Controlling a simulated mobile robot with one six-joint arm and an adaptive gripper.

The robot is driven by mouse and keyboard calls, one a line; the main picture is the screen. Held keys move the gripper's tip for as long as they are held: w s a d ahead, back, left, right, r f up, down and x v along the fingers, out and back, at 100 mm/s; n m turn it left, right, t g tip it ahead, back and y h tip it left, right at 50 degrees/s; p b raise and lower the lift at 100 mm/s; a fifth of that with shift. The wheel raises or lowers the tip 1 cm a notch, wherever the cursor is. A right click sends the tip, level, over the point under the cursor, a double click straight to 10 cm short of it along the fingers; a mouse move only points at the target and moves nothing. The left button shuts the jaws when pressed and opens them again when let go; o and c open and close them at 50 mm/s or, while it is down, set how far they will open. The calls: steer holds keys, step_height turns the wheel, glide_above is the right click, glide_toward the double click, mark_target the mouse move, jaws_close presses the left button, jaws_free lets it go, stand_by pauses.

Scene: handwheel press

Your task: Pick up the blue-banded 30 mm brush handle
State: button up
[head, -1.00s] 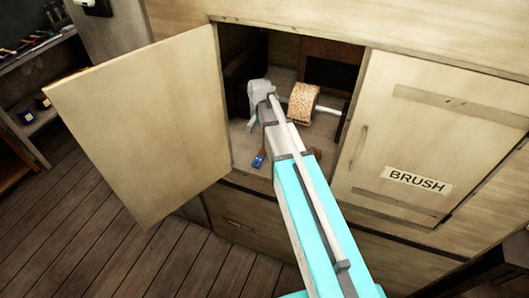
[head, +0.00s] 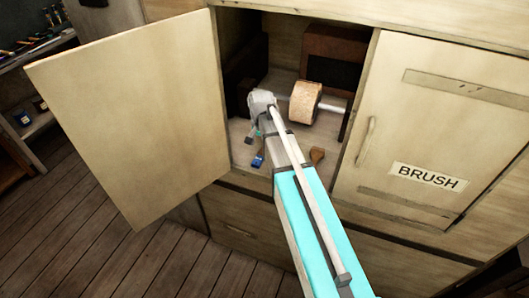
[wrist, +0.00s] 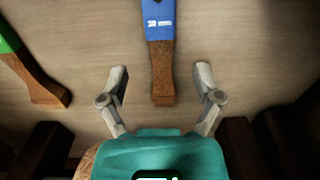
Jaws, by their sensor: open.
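The blue-banded brush handle (wrist: 160,50) has a brown wooden end and a small white marking on its band, too small to read surely. It lies on the cupboard's pale floor and shows in the head view (head: 258,160). In the wrist view my gripper (wrist: 160,78) is open, with one finger on each side of the handle's brown end. I cannot tell how far above the handle the fingertips are. Nothing is between the fingers in a grip. In the head view my gripper (head: 254,136) is small and partly hidden by my arm.
A green-banded handle (wrist: 30,70) lies left of the blue one in the wrist view. A brown wooden piece (head: 317,155) lies to the right in the cupboard. A pale roller on a shaft (head: 305,102) stands behind. The left door (head: 130,110) is open; the BRUSH door (head: 430,130) is shut.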

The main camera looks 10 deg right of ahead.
mark_target(261, 153)
stand_by(0.4)
steer(key=shift+f+b, duration=2.6)
steer(key=shift+f, duration=0.05)
jaws_close()
steer(key=shift+r, duration=0.2)
